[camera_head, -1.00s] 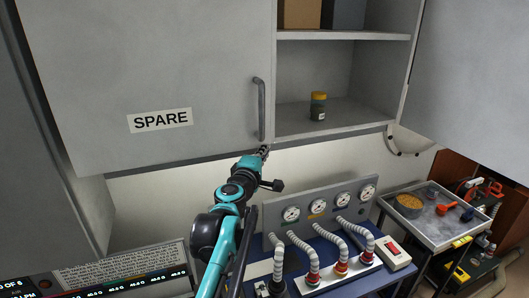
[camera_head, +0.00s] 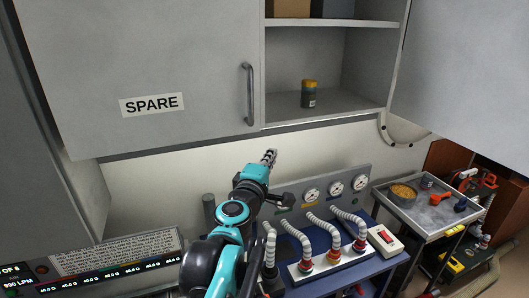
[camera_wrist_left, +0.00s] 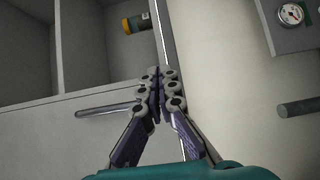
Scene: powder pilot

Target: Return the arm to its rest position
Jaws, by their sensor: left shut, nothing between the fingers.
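My left arm comes up from the bottom of the head view, teal and black. Its gripper (camera_head: 269,157) is shut and empty, below the wall cabinet and in front of the pale wall. In the left wrist view the closed fingers (camera_wrist_left: 158,80) point toward the cabinet's lower edge, with nothing between them. A cabinet door marked SPARE (camera_head: 160,60) has a grey vertical handle (camera_head: 249,95), which stands above the gripper and apart from it. My right gripper is not in view.
A small jar with a yellow lid (camera_head: 309,94) stands on the open cabinet shelf. Below are a gauge panel (camera_head: 324,190) with several dials, ribbed hoses and a red switch box (camera_head: 385,240). A metal tray (camera_head: 423,222) on the right holds a bowl and an orange scoop.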

